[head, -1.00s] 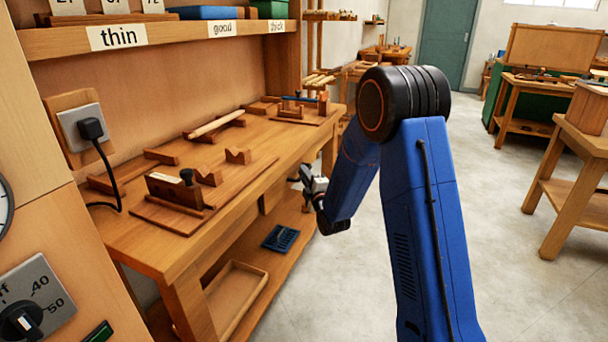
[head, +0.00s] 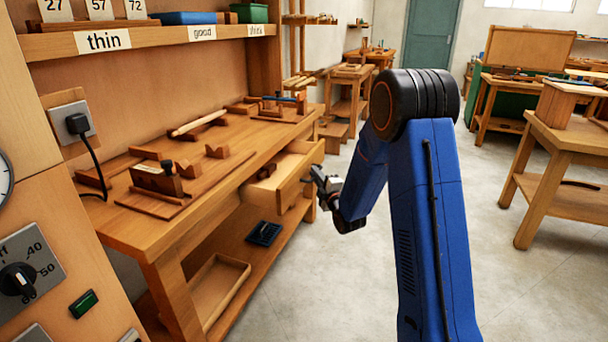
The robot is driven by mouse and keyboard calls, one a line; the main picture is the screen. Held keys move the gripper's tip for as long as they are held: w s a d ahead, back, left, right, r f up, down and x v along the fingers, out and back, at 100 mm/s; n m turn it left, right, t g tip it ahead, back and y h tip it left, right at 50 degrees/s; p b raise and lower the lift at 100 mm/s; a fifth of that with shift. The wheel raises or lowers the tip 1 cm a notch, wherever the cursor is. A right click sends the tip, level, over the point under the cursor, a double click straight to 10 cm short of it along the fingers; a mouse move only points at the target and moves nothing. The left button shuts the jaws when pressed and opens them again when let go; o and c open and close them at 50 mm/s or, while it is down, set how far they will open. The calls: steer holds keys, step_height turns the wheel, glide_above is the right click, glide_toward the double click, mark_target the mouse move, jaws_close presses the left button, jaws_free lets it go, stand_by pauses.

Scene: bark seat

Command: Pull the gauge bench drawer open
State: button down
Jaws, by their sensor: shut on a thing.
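The gauge bench (head: 150,240) stands at left in the head view. Its drawer (head: 291,180) is pulled well out from under the bench top, and part of its inside shows, with a dark thing (head: 266,170) in it near the bench. My gripper (head: 314,178) is at the drawer's front face, to its right. It is shut at the front, where the handle would be; the handle itself is hidden by the fingers.
Wooden jigs (head: 160,180) and a pale rod (head: 198,123) lie on the bench top. The lower shelf holds a wooden tray (head: 217,290) and a dark blue tray (head: 263,234). Another table (head: 560,130) stands at right. The floor between is clear.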

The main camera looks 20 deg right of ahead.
steer(key=s+d, duration=0.4)
steer(key=d, duration=0.1)
steer(key=shift+d, duration=0.2)
steer(key=c, duration=2.1)
jaws_free()
